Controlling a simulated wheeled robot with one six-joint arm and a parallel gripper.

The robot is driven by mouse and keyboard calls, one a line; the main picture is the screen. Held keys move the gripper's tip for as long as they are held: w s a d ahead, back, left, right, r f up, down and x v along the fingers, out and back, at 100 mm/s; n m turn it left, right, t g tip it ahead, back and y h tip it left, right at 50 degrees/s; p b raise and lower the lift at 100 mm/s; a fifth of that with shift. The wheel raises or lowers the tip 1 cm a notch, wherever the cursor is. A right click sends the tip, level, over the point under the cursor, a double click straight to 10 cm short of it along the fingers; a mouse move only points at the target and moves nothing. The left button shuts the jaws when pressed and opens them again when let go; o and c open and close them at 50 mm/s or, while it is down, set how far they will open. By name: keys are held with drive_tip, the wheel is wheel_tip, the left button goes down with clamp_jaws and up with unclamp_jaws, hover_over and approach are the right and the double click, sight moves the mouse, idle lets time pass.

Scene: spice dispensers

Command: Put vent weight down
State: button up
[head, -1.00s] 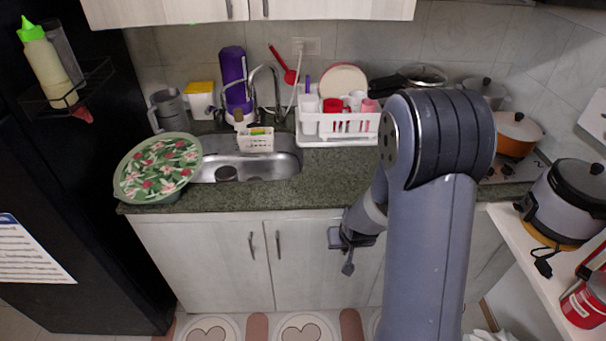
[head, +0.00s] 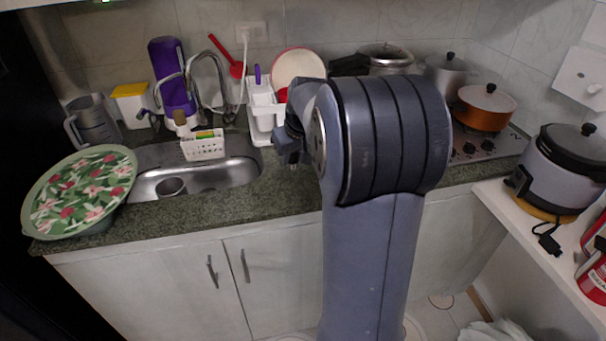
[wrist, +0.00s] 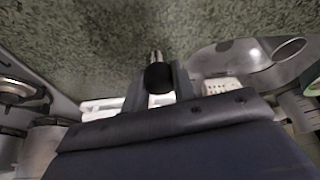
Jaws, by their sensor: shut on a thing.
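In the wrist view, the vent weight (wrist: 158,76) is a small black knob with a shiny metal stem. It sits between the fingers of my gripper (wrist: 158,88), which are shut on it. The stem points away from the jaws, over the green speckled countertop (wrist: 90,45). In the head view, my gripper (head: 290,155) is above the counter, right of the sink and in front of the white dish rack (head: 262,105). I cannot make out the weight clearly there. A lidded metal pot (head: 388,57) stands at the back, partly behind my arm.
The sink (head: 215,180) is left of my gripper, with a floral-covered basin (head: 80,190) beyond it. An orange pot (head: 485,108) stands at the stove on the right. A rice cooker (head: 560,165) is on a side shelf. The counter near my gripper looks clear.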

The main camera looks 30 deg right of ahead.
sight(292, 188)
wheel_tip(292, 188, down, 8)
drive_tip(key=shift+f, duration=0.15)
drive_tip(key=shift+f, duration=0.1)
drive_tip(key=o, duration=1)
drive_tip(key=shift+r, duration=0.25)
drive_tip(key=v, duration=1.1)
drive_tip(key=shift+s+r, duration=0.2)
drive_tip(key=shift+r, duration=0.15)
